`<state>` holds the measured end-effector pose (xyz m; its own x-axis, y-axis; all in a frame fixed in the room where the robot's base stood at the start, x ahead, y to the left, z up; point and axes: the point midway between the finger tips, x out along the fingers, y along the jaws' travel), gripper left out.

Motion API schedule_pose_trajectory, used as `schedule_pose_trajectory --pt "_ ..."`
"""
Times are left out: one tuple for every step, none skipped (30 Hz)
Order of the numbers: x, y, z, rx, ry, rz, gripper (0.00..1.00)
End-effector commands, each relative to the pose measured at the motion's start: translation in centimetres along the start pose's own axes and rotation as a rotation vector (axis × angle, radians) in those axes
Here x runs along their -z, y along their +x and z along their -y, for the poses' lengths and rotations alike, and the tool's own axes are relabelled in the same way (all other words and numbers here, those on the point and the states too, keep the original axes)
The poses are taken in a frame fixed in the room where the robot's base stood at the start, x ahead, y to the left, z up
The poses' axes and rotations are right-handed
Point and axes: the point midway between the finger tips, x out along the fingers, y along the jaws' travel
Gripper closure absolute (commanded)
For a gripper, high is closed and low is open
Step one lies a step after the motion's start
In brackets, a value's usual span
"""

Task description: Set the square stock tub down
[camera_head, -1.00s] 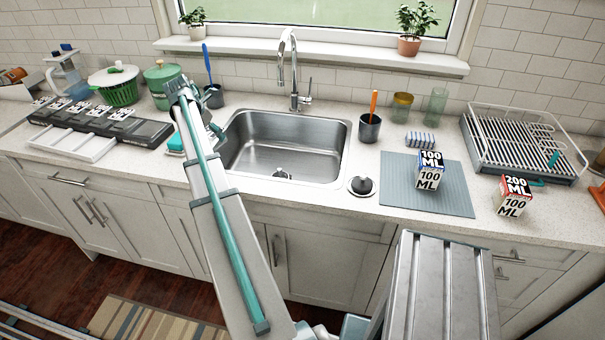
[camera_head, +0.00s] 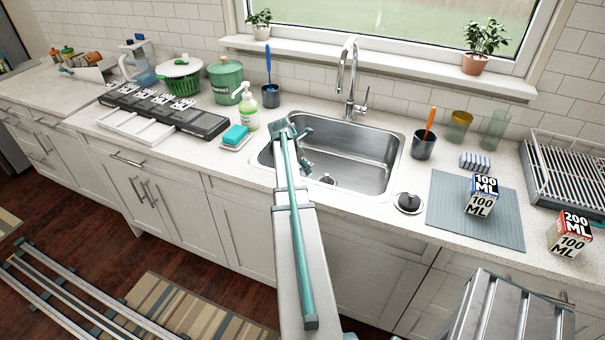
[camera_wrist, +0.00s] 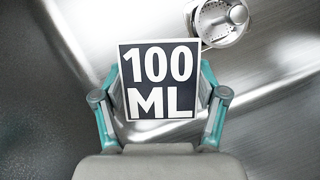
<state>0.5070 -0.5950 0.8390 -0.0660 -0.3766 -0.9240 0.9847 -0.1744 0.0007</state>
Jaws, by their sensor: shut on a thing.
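A square tub (camera_wrist: 158,65) with a dark "100 ML" label on its white-edged face shows in the wrist view. My gripper (camera_wrist: 160,100) is shut on it, with one teal finger at each side. Metal sink surface lies behind the tub, with the round drain at upper right. In the head view my gripper (camera_head: 305,165) is over the left part of the steel sink (camera_head: 365,155). The tub is hidden behind my arm there. I cannot tell how far it is above the sink floor.
A box marked 100 ML (camera_head: 481,196) stands on the grey mat (camera_head: 445,215). Another box marked 200 ML and 100 ML (camera_head: 570,234) stands to its right. A soap bottle (camera_head: 248,110) and teal sponge (camera_head: 236,135) are left of the sink. The tap (camera_head: 350,75) rises behind.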

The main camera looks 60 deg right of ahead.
Motion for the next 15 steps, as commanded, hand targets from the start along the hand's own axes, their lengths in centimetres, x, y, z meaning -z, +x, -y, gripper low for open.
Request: schedule_pose_trajectory --pt "0.1 0.2 0.0 0.001 0.0 0.0 0.68" --pt "0.2 0.4 0.0 0.001 0.0 0.0 0.68" --pt "0.2 0.6 0.0 0.001 0.0 -0.001 0.68" --pt "0.3 0.7 0.0 0.001 0.0 -0.001 0.68" --pt "0.4 0.9 0.0 0.001 0.0 -0.001 0.68" --pt "0.5 1.2 0.0 0.001 0.0 -0.001 0.68" --pt "0.7 1.5 0.0 0.001 0.0 -0.001 0.68" --pt "0.8 1.9 0.0 0.001 0.0 -0.001 0.68" --pt "1.0 2.4 0.0 0.002 0.0 -0.002 0.68" --pt "1.1 2.7 0.0 0.002 0.0 -0.001 0.68" --pt "1.2 3.0 0.0 0.001 0.0 -0.001 0.68" --pt "1.4 3.4 0.0 0.001 -0.001 -0.001 0.68" --pt "1.5 3.6 0.0 0.001 -0.001 -0.001 0.68" --pt "1.6 3.7 0.0 0.001 -0.001 -0.001 0.68" --pt "1.6 3.8 0.0 0.001 0.0 0.0 0.68"
